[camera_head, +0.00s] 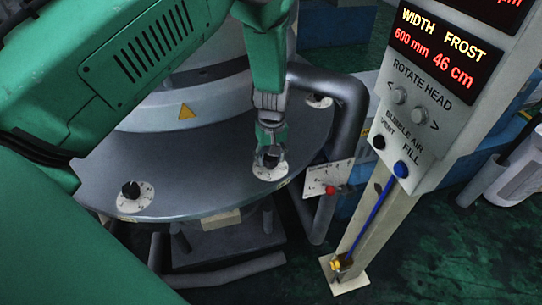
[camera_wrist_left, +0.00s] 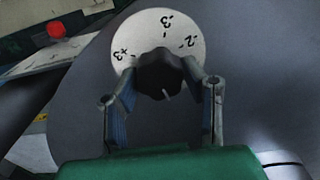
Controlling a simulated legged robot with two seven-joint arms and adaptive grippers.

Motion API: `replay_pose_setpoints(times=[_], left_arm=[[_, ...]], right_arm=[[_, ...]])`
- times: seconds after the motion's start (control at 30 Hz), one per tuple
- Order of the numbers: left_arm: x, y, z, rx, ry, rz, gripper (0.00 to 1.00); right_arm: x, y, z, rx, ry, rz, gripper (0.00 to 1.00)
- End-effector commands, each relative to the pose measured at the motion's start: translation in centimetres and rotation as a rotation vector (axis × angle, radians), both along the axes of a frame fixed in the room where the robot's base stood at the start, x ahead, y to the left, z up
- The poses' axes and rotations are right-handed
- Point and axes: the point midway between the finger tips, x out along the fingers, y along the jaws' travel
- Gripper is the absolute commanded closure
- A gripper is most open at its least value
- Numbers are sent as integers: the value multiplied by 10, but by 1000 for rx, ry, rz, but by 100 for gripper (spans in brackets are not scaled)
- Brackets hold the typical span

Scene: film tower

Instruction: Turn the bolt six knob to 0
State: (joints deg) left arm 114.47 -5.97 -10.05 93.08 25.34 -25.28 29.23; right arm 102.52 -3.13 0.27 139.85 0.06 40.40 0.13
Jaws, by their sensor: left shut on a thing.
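My left gripper (camera_head: 270,152) reaches down from above onto a black knob on a white round dial (camera_head: 270,172) near the front rim of the grey ring platform. In the left wrist view the two fingers stand on either side of the dark knob (camera_wrist_left: 164,72), shut on it. The dial there shows the marks +3, -3 and -2. A small pale pointer line on the knob faces down in that view, away from these marks. The rest of the dial is hidden by the knob and fingers. I cannot read a bolt number. My right gripper is not in view.
Another black knob on a white dial (camera_head: 131,190) sits to the left on the ring, and one more (camera_head: 319,101) at the back right. A control post (camera_head: 440,90) with displays and buttons stands right. A small panel with a red button (camera_head: 330,189) and a thick pipe (camera_head: 350,115) are near.

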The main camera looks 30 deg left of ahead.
Motion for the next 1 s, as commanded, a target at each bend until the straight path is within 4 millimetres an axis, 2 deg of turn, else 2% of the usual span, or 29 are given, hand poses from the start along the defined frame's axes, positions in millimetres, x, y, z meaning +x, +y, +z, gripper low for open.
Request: replay_pose_setpoints(times=[0.3,0.87,0.9,0.93,0.97,1.0], left_arm=[[3,0,2,1,-7,135,91],[3,0,2,0,-9,167,91],[3,0,2,0,-9,167,59],[3,0,2,0,-9,167,48],[3,0,2,0,-9,167,42],[3,0,2,0,-7,167,42]], right_arm=[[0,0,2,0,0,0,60],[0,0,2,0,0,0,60],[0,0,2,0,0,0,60],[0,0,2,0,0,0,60],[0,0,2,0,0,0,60],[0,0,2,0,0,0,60]])
